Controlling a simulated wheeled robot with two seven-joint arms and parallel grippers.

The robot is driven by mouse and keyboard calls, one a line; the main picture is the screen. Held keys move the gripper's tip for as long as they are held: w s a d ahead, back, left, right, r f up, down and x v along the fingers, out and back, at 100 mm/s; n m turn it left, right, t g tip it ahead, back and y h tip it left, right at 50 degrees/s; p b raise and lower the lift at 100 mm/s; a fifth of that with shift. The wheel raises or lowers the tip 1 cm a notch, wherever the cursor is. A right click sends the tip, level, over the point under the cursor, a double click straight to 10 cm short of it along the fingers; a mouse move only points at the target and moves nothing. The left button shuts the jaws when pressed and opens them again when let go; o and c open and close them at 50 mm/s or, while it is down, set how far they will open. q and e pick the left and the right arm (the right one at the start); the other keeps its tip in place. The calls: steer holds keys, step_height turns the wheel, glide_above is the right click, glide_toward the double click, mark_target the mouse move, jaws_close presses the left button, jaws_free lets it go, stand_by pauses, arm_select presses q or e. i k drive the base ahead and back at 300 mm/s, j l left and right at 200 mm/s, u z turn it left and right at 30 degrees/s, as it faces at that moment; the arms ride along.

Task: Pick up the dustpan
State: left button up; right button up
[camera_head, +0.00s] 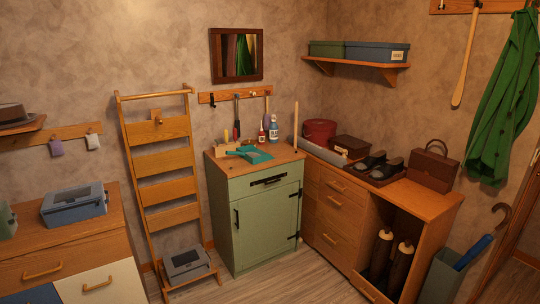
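A small teal item with a handle-like end (240,152) lies on top of the green cabinet (226,167). It may be the dustpan, but it is too small to be sure. It lies beside or on a flat teal piece (262,157), and I cannot tell whether the two are joined. Neither of my grippers shows in the head view.
Bottles (273,130) stand behind the teal item, below a peg rail (222,97). A wooden ladder rack (165,160) stands left of the cabinet. A drawer bench (333,192) with shoes, a red tin and bags adjoins on the right. Floor in front (270,288) is clear.

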mark_target(250, 153)
steer(key=i+l, duration=0.15)
steer(key=i, duration=0.55)
steer(key=i+l+z, duration=0.1)
steer(key=i, duration=0.6)
steer(key=i+l, duration=0.15)
steer(key=i, duration=0.55)
